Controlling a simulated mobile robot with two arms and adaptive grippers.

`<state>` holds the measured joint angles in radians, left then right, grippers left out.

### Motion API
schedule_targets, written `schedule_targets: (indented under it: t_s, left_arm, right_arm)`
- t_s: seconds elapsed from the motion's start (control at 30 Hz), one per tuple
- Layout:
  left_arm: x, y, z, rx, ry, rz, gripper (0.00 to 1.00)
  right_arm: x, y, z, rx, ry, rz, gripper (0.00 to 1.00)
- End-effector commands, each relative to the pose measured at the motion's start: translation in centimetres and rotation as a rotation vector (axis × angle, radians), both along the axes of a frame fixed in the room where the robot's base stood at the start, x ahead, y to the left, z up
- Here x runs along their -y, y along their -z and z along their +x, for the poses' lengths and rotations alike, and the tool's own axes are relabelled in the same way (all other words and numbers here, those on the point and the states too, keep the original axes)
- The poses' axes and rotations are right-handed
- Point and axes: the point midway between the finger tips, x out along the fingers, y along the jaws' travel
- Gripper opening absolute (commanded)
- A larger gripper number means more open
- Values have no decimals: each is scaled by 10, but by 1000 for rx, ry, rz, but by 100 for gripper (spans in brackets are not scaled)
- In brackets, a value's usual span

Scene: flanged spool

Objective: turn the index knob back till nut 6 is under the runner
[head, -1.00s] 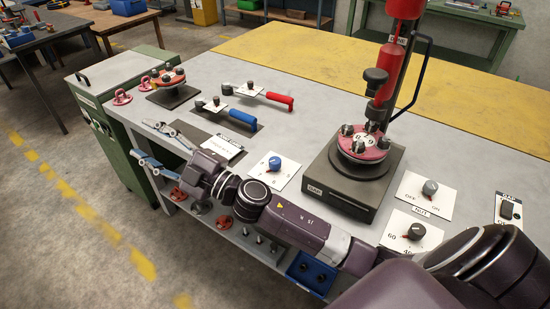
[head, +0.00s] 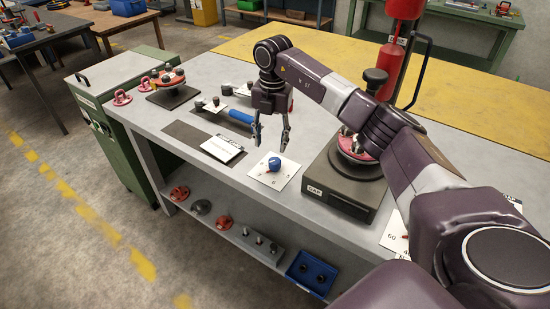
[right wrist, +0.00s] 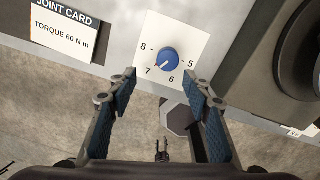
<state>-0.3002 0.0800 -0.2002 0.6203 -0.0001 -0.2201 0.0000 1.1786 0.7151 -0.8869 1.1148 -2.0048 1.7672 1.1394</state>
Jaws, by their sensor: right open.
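The blue index knob (head: 274,164) sits on a white numbered card (head: 262,178) on the bench. In the right wrist view the knob (right wrist: 169,60) has its pointer toward the 7; the 8, 6 and 5 also show. My right gripper (head: 270,147) is open and empty above the knob. Its fingertips (right wrist: 161,74) lie on either side of the knob's near edge in the wrist view, apart from it. The pink flange (head: 347,153) on the dark base (head: 340,193) is mostly hidden by my right arm. The red runner column (head: 392,68) is partly hidden. Which nut is under it cannot be seen.
A joint card (head: 222,148) lies left of the knob, with a blue-handled tool (head: 241,117) behind it. A second flange on a stand (head: 168,80) is at the back left. A blue bin (head: 310,270) sits on the lower shelf.

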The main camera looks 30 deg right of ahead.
Motion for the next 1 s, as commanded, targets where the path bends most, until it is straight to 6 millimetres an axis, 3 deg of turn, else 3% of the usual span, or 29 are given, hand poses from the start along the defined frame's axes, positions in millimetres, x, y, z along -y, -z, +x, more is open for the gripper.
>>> schedule_targets:
  t_s: [0.17,0.6,0.97,1.0]
  left_arm:
    - [0,-3,0,0,1,0,45]
    - [0,-18,0,0,1,0,45]
    - [0,-18,0,0,0,0,45]
    - [0,-18,0,0,0,0,45]
  right_arm:
    - [14,5,-6,-27,29,-34,45]
    - [12,67,-5,-25,25,-30,45]
    - [12,74,-5,-22,24,-29,45]
    - [12,74,-5,-22,24,-29,41]
